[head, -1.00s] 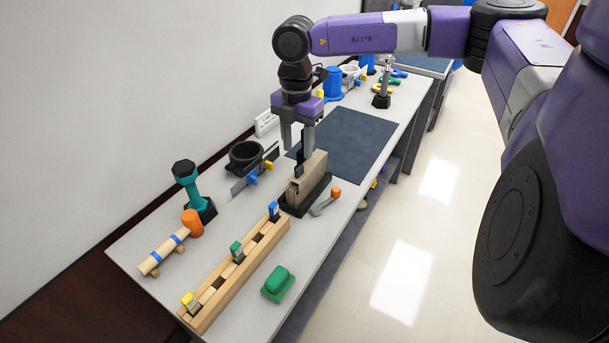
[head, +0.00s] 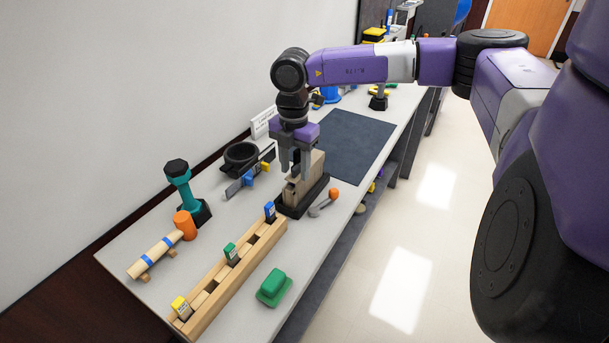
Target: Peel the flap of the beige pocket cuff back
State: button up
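A beige upright block-like piece (head: 316,170) stands in a black base (head: 312,200) near the middle of the table; I take it to be the pocket cuff. A dark upright strip (head: 296,171) shows at its near left end. I cannot make out a separate flap. My gripper (head: 295,168) points down over that end, its two grey fingers apart. The strip shows between the fingers, and I see no clear contact. The fingers hide part of the beige piece.
A grey spoon-like tool with an orange end (head: 333,194) lies right of the base. In front are a wooden rack (head: 225,285) with coloured tabs and a green block (head: 273,287). A black ring-shaped holder (head: 241,157) stands left. A dark mat (head: 345,145) behind is clear.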

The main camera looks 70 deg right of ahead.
grip_shut()
jog(key=shift+s+f+t+b, duration=0.25)
jog(key=shift+s+t+b, duration=0.15)
jog(key=shift+b, duration=0.5)
jog(key=shift+s+a+r+t+b, duration=0.15)
jog(key=shift+t+b, duration=0.25)
jog(key=shift+b, duration=0.2)
jog(key=shift+r, duration=0.15)
